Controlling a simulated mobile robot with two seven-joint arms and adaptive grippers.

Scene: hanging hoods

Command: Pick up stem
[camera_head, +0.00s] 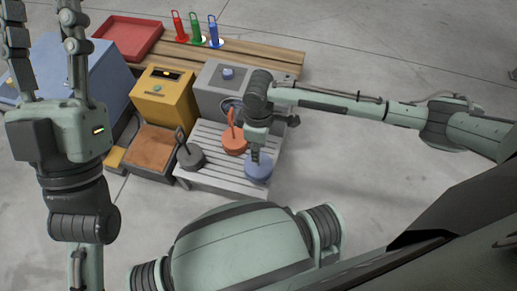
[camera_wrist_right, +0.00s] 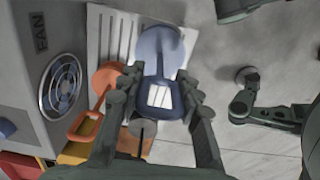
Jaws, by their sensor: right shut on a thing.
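Three round pieces with upright looped stems are on a slatted grey table (camera_head: 222,183): a dark grey one (camera_head: 190,157), an orange one (camera_head: 235,142) and a blue one (camera_head: 258,168). My right gripper (camera_head: 256,150) comes down from above, shut on the blue one's stem. In the right wrist view the blue looped stem (camera_wrist_right: 160,80) sits between the fingers of my right gripper (camera_wrist_right: 162,97), with its round disc beyond. I cannot tell whether the disc touches the table. My left gripper (camera_head: 45,20) is open and empty, raised at the left with its fingers up.
A yellow box (camera_head: 165,95) and a grey box with a fan (camera_head: 222,88) stand behind the table. A red tray (camera_head: 128,35) and red, green and blue looped pieces (camera_head: 197,30) are on a wooden bench (camera_head: 260,58). The floor to the right is clear.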

